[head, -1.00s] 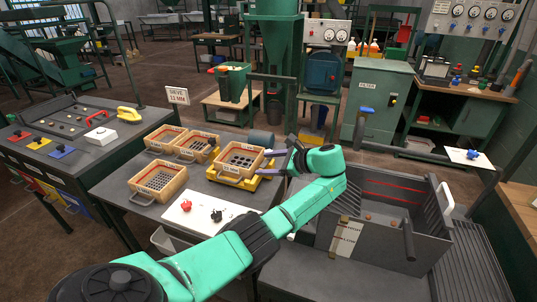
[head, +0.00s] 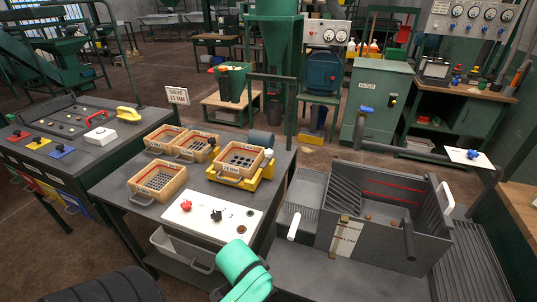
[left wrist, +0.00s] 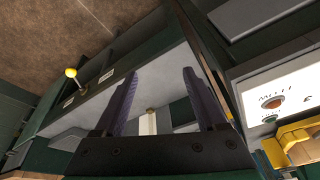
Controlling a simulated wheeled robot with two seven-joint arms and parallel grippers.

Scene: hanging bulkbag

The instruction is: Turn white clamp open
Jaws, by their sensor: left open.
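In the head view a white handle (head: 293,226) stands tilted at the left side of the grey sieve-box machine (head: 385,262). A second white lever (head: 445,203) is on the machine's right wall. I cannot tell which of these is the white clamp. My left arm's green wrist shows at the bottom of the head view, below the handle and left of it; its fingers are not seen there. In the left wrist view my left gripper (left wrist: 160,78) is open, its two purple fingers apart with nothing gripped. A pale upright strip shows beyond them, its identity unclear. My right gripper is not in view.
A dark table holds several wooden sieve trays (head: 157,181), a yellow stand (head: 240,176) and a white panel (head: 212,215) with a red and a black knob. A grey bin (head: 185,249) sits beneath. A control desk (head: 60,143) is at left.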

